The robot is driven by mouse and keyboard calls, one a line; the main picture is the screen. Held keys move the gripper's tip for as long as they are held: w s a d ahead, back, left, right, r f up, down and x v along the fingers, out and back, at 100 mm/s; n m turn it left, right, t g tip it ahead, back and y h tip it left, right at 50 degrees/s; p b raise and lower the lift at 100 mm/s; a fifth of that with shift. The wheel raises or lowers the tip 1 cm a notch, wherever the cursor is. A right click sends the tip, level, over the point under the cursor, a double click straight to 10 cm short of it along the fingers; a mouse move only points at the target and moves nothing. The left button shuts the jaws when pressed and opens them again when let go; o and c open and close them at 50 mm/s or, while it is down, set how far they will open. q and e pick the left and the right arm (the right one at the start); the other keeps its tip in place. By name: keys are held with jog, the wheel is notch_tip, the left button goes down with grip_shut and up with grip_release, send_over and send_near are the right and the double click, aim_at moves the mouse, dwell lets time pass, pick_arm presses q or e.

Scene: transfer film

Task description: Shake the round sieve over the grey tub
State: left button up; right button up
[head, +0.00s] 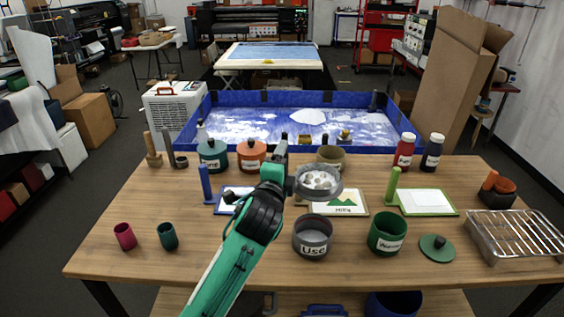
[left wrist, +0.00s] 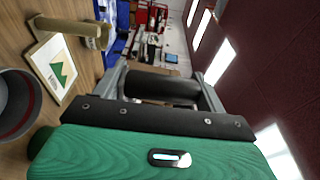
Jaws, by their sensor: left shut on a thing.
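The round sieve (head: 320,183) is a shallow grey pan with several pale lumps in it. My left gripper (head: 290,186) is shut on its handle side and holds it above the table, over the far side of the grey tub. The grey tub (head: 313,250) is open, stands upright and has a label reading "Used". In the left wrist view, a dark cylinder (left wrist: 162,89) sits between my left gripper's two fingers. The tub's rim (left wrist: 33,100) shows at the left edge there. My right gripper is not in view.
A green tub (head: 386,245) and its lid (head: 437,247) stand right of the grey tub. A wire rack (head: 518,236) is at the far right. Framed pictures (head: 340,208) lie behind the tubs. Two cups (head: 125,237) stand at the left. The front table edge is clear.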

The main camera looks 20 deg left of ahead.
pick_arm(q)
jog(key=shift+f+b, duration=1)
jog(key=shift+f, duration=1)
notch_tip(320, 180, down, 5)
jog(key=shift+r+b, duration=0.1)
jog(key=shift+b, duration=1.15)
notch_tip(320, 180, up, 4)
jog(key=p, duration=0.4)
jog(key=shift+f, duration=0.25)
jog(key=shift+f, duration=0.1)
